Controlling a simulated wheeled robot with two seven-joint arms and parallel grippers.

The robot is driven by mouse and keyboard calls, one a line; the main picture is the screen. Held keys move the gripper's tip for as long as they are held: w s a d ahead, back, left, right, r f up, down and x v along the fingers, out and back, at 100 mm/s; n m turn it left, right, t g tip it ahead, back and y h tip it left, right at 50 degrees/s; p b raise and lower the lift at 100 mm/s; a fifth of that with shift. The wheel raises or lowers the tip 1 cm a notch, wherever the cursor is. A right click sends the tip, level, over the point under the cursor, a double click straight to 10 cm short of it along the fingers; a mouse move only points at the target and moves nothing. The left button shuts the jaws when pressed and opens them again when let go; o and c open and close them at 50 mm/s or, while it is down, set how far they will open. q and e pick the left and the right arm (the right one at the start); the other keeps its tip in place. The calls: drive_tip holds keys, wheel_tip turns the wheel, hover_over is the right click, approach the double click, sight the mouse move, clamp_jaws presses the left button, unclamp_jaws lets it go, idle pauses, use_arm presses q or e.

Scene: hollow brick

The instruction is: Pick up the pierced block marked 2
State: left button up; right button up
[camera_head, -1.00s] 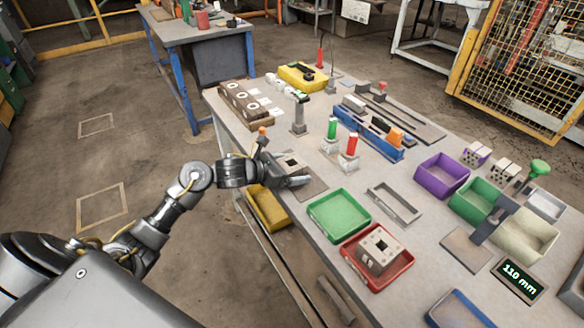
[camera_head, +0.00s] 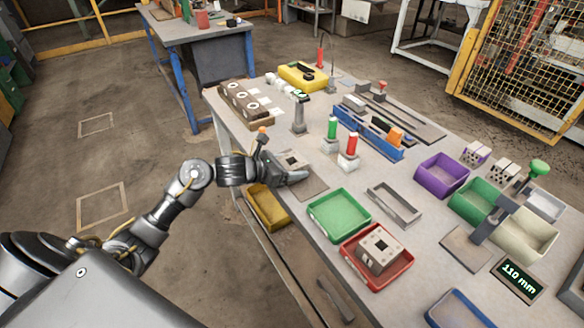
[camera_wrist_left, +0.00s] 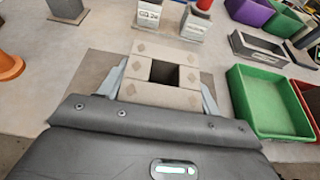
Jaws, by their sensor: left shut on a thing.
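A pale pierced block (camera_head: 292,157) with a square hole sits between the fingers of my left gripper (camera_head: 295,172), at the near left edge of the workbench. In the left wrist view the block (camera_wrist_left: 150,95) shows its dark square opening, with a finger of the left gripper (camera_wrist_left: 162,88) against each side. The gripper is shut on it. It is over a dark flat pad (camera_wrist_left: 100,70); I cannot tell how far above. No number is readable on the block. A second pierced block (camera_head: 381,245) sits in a red tray (camera_head: 352,262). My right gripper is not in view.
A green tray (camera_head: 340,212) and a grey frame (camera_head: 395,204) lie to the right of the gripper. Posts with green (camera_head: 332,128) and red (camera_head: 352,145) tops stand behind it. A yellow bin (camera_head: 268,207) hangs below the bench edge.

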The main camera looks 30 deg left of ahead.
use_arm(q)
wheel_tip(320, 180, up, 3)
drive_tip(key=shift+a+f+p, duration=0.1)
drive_tip(key=shift+p, duration=0.4)
drive_tip(key=w+d+r+p+v, duration=0.1)
drive_tip(key=r+p+v, duration=0.1)
drive_tip(key=v, duration=1.4)
drive_tip(key=shift+s+r, duration=0.25)
drive_tip(key=shift+r, duration=0.45)
